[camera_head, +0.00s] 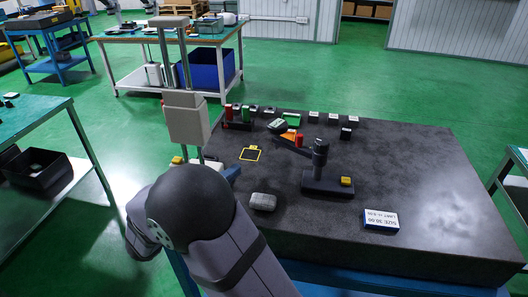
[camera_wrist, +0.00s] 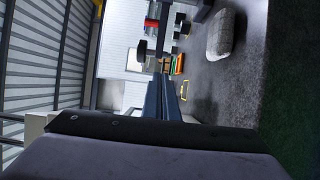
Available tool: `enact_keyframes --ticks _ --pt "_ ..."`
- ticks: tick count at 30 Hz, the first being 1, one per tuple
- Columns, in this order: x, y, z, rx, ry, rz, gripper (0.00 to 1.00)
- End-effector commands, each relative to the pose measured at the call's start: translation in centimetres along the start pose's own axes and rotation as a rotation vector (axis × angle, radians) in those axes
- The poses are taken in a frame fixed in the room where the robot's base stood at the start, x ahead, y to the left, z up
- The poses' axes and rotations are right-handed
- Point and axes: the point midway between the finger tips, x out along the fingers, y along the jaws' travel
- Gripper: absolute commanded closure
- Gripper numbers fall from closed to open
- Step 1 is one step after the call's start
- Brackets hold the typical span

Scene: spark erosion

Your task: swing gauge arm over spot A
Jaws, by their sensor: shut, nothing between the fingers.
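The gauge stand has a dark base (camera_head: 318,187), an upright post (camera_head: 320,155) and a gauge arm (camera_head: 292,146) that reaches left and back from the post. A red part (camera_head: 299,140) sits by the arm. A yellow square outline (camera_head: 250,153) on the stone top lies left of the arm's end; I cannot read a letter by it. It also shows in the wrist view (camera_wrist: 184,88). My gripper (camera_wrist: 162,78) is shut and empty, with blue fingers. In the head view it is mostly hidden behind my arm, left of the stand and apart from it.
A grey rounded block (camera_head: 263,201) lies in front of the outline. A size sign (camera_head: 381,220) stands at the front right. Several small blocks and a rack line the back edge of the dark stone table (camera_head: 410,170). The table's right side is clear.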

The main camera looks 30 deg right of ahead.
Motion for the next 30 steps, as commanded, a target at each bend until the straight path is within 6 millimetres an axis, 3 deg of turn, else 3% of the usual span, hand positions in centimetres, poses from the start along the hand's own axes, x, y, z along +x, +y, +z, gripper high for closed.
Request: enact_keyframes --ticks 11,17,30 --pt "0.1 0.1 -0.1 0.000 0.001 0.002 1.00" --pt "1.2 0.1 0.0 -0.001 -0.002 0.003 1.00" --pt "8.3 0.3 0.1 -0.002 -0.005 0.001 1.00"
